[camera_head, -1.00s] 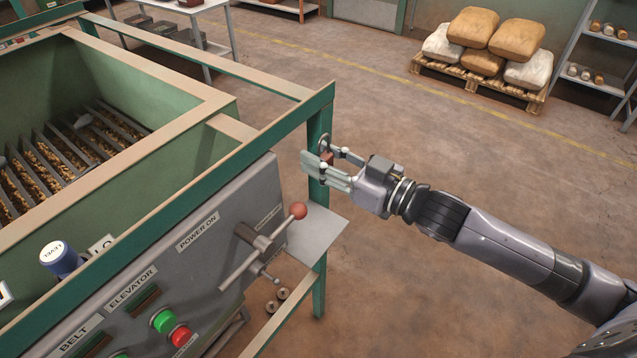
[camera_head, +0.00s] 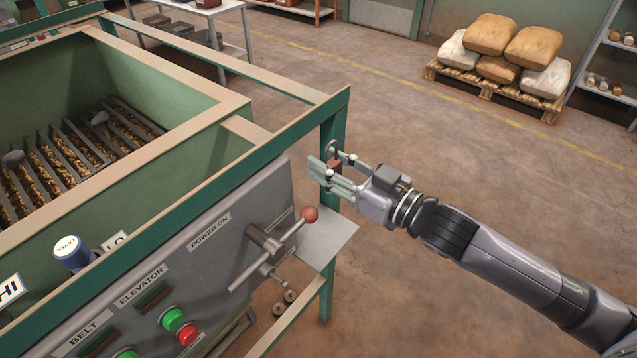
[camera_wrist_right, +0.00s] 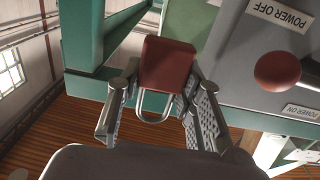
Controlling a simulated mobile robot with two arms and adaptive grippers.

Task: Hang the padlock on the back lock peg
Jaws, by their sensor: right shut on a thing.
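The padlock has a red body and a steel shackle. In the right wrist view the padlock (camera_wrist_right: 167,65) is between the fingers of my right gripper (camera_wrist_right: 160,110), its shackle towards the palm. In the head view my right gripper (camera_head: 336,172) is shut on the padlock (camera_head: 335,165), mostly hidden by the fingers. It is held in the air beside the green corner post, right of the control panel. I cannot make out the back lock peg in either view. My left gripper is out of view.
The grey control panel (camera_head: 205,260) carries a lever with a red ball (camera_head: 309,214), close below and left of my gripper. The green post (camera_head: 328,270) and a grey plate (camera_head: 330,240) are close by. Open floor lies to the right.

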